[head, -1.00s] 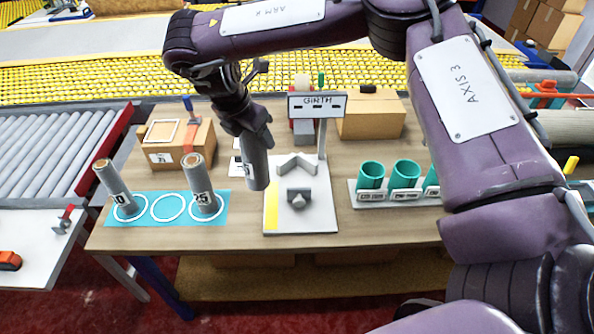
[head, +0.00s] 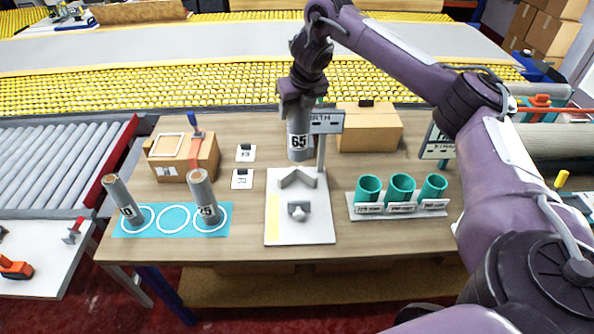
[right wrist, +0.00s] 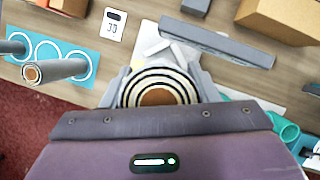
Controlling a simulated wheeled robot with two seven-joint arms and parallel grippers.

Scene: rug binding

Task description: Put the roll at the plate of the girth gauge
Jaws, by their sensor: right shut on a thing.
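My right gripper (head: 299,95) is shut on a grey roll (head: 298,142) marked 65. It holds the roll upright above the back part of the girth gauge (head: 318,231), over the V-shaped stop on its white plate. The roll's layered top end (right wrist: 157,90) shows between the fingers in the right wrist view. The gauge's display sign (head: 327,122) is partly hidden by the roll and gripper. Whether the roll touches the plate is hard to tell, but it looks raised. My left gripper is not in view.
Two other grey rolls, one at the left (head: 123,199) and one marked 45 (head: 203,197), stand on a blue mat (head: 185,228) with white rings. Green cups (head: 401,188) stand at the right. Cardboard boxes (head: 370,128) are behind.

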